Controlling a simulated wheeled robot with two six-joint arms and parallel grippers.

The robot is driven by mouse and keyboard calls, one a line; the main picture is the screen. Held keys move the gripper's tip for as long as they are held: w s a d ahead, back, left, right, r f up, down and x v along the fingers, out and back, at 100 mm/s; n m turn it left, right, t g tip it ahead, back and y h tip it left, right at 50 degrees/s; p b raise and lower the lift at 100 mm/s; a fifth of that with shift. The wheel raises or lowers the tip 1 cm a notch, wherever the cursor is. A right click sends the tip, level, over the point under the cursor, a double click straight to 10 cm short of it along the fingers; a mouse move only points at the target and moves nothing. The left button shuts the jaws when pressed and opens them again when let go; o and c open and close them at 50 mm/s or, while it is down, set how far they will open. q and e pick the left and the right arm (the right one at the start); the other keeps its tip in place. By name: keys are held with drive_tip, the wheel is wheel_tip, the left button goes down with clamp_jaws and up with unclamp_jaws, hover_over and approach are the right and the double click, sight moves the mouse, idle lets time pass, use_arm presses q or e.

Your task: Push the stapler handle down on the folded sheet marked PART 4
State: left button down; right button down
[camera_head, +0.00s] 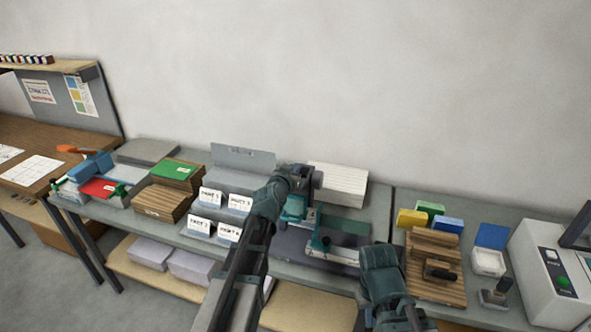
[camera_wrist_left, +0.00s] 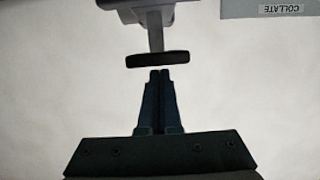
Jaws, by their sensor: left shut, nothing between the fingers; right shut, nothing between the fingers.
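The teal stapler (camera_head: 340,240) stands on the bench at the middle of the head view, partly hidden by my left arm. In the left wrist view, an upright grey lever with a dark crossbar (camera_wrist_left: 158,60), apparently the stapler handle, lies just beyond my fingertips. My left gripper (camera_head: 314,178) is raised at the stapler, shut and empty; its fingers also show in the left wrist view (camera_wrist_left: 160,74). Whether they touch the bar is unclear. A PART 4 label (camera_head: 229,233) is on the sorter front; I cannot make out the folded sheet.
A white paper stack (camera_head: 338,180) lies behind the stapler. The grey sorter (camera_head: 244,157) stands left, with brown boards (camera_head: 160,201) beyond it. A wooden block stand (camera_head: 433,262) and a white machine (camera_head: 548,270) are at right. Wall space above is free.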

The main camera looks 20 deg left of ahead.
idle(0.3)
use_arm(q)
wheel_tip(320, 180, down, 4)
drive_tip(key=b, duration=0.4)
drive_tip(key=shift+s, duration=0.1)
drive_tip(key=shift+s+d+r, duration=0.15)
drive_tip(key=shift+s+d, duration=0.05)
drive_tip(key=shift+s, duration=0.1)
idle(0.4)
drive_tip(key=r+p, duration=0.5)
drive_tip(key=shift+w+a+r, duration=0.2)
drive_tip(key=shift+r, duration=0.1)
drive_tip(key=p+v, duration=0.2)
drive_tip(key=v, duration=0.7)
drive_tip(key=shift+s+f, duration=0.25)
drive_tip(key=shift+s, duration=0.15)
